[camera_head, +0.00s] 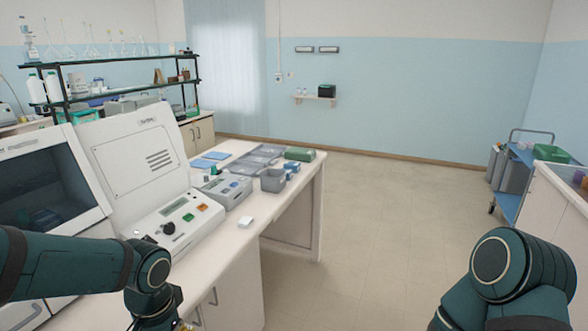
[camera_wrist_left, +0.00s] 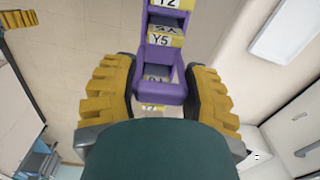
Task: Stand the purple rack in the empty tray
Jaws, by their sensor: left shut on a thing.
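The purple rack (camera_wrist_left: 162,92) holds slides with labels such as "Y5" and lies between the yellow ribbed fingers of my left gripper (camera_wrist_left: 160,100) in the left wrist view. The fingers are shut on it and the rack is held off the floor. Grey trays (camera_head: 246,167) lie on the bench in the head view; I cannot tell which is empty. A yellow ribbed piece (camera_wrist_left: 17,20) at the wrist view's upper left looks like part of my right gripper; its opening is not shown.
Open floor (camera_head: 390,200) lies right of the bench. A blue cart (camera_head: 510,190) stands far right.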

